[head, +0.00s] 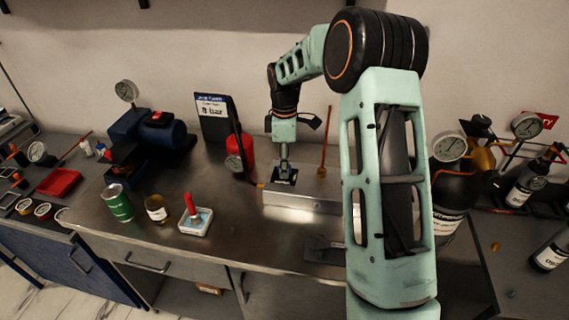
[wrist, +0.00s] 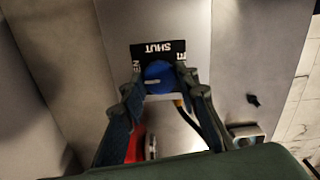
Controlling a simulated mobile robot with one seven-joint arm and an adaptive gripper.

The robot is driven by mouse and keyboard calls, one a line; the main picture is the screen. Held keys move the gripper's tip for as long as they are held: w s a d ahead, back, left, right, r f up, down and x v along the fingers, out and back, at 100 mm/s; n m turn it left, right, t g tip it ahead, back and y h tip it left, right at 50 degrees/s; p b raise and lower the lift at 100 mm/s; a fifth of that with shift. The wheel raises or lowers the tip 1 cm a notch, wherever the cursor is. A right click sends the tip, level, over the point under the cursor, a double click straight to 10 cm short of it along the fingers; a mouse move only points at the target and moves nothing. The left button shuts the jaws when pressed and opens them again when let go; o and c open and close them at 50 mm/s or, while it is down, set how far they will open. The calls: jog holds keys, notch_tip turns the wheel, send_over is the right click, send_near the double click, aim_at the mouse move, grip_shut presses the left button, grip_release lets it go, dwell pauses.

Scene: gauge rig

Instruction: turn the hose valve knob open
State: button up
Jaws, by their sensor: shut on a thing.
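The hose valve knob (wrist: 158,74) is round and blue with a pale pointer line. In the wrist view it sits between the fingertips of my gripper (wrist: 160,82), which are closed on its sides. A black label (wrist: 158,48) beside it reads SHUT, upside down in this view; other lettering is partly hidden by the fingers. In the head view my gripper (head: 284,163) points down at the dark label plate on a grey metal box (head: 300,200); the knob cannot be made out there.
A red cylinder (head: 240,152) and a dark display panel (head: 213,118) stand left of the box. A green can (head: 117,203), a jar (head: 157,209) and a red-handled switch (head: 193,212) stand at the front left. A black bottle (head: 452,190) with a gauge stands right.

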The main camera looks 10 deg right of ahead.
dwell(0.4)
jog(key=o, duration=1.1)
jog(key=shift+o, duration=0.2)
notch_tip(320, 180, up, 12)
